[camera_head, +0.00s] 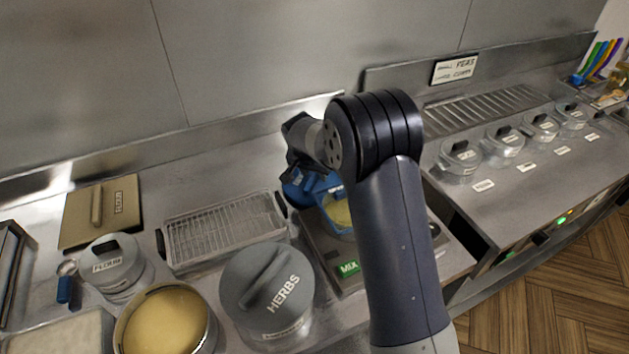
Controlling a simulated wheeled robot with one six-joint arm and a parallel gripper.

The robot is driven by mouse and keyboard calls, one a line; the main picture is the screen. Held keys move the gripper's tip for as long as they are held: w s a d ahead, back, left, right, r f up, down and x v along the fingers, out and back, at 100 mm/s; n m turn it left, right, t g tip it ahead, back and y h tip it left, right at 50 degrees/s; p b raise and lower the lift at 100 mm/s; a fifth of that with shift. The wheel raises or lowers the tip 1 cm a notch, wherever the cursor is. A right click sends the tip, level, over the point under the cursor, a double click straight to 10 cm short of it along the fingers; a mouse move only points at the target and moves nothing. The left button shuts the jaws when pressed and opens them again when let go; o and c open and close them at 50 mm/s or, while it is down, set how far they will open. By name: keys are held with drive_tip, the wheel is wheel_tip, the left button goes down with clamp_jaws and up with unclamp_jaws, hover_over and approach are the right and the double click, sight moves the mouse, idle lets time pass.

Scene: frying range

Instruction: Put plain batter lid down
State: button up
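No lid in view carries a readable plain batter label. A blue round piece (297,187) shows just below my wrist, and I cannot tell whether it is a lid or whether I hold it. Beside it a blue container (331,194) with pale yellow contents stands partly behind my arm, above a green MIX label. An open round pot of yellow batter-like contents (165,322) stands at the front left. My gripper's fingers are hidden or too small to make out at the end of my arm, around the blue piece.
A grey HERBS lid (267,288) sits on a pot at the front centre. Left of it are a wire-rack tray (225,231), a flour pot (113,262) and a tan flour board (101,211). Several lidded pots (504,142) line the right counter. Bare counter shows behind the rack.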

drive_tip(key=shift+f+b, duration=0.2)
drive_tip(key=shift+b, duration=0.2)
clamp_jaws()
idle(0.4)
